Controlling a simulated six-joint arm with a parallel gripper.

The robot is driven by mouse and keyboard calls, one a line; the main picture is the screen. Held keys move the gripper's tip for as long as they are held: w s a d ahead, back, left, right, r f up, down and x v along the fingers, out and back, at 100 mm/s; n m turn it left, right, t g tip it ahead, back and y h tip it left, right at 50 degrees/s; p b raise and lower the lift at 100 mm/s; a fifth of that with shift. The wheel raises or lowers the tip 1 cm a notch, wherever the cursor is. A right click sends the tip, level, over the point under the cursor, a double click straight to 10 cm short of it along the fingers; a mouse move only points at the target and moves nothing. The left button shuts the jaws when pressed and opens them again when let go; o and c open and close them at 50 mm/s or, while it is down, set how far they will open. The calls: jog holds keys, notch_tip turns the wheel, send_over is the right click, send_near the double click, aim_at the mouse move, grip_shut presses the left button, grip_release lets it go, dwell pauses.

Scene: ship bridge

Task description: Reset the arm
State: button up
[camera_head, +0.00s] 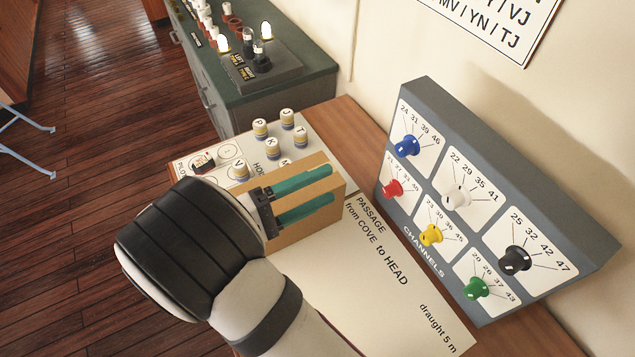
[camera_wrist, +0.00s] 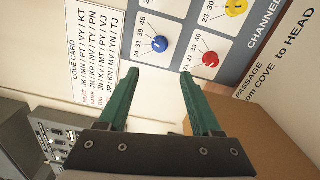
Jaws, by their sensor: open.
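My gripper (camera_head: 333,187) shows in the head view with two green fingers, spread apart and empty. It hangs in front of a cardboard-coloured box (camera_head: 296,232) above the desk, and its fingers point right toward the channel panel (camera_head: 433,107). In the wrist view, the gripper (camera_wrist: 154,84) has its fingers apart with nothing between them. The blue knob (camera_wrist: 158,44) and red knob (camera_wrist: 210,59) on the panel lie beyond the fingertips, apart from them. My arm and gripper hide part of the desk and the box.
The panel also carries white (camera_head: 456,197), yellow (camera_head: 430,236), black (camera_head: 514,260) and green (camera_head: 476,288) knobs. Lettered pegs (camera_head: 260,128) stand on a white board behind the box. A passage sheet (camera_head: 385,300) lies on the desk. A green cabinet (camera_head: 300,90) stands behind.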

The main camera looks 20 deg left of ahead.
jog(key=shift+d, duration=0.1)
jog(key=s+d+r+m+g, duration=0.1)
jog(key=s+d+m+g, duration=0.15)
jog(key=d+g, duration=0.45)
jog(key=s+d+r+m+g, duration=0.15)
jog(key=d+m+g, duration=0.25)
jog(key=d, duration=0.6)
jog(key=s+d+f+m+g+y, duration=0.2)
jog(key=s+d+m+g+y, duration=0.25)
jog(key=s, duration=0.25)
jog(key=s+a+m+t+y, duration=0.2)
jog(key=s+a+m+y, duration=0.3)
jog(key=y, duration=0.5)
jog(key=shift+s+a+f+m, duration=0.3)
jog(key=shift+s+f, duration=0.05)
jog(key=shift+s, duration=0.1)
jog(key=shift+t, duration=0.25)
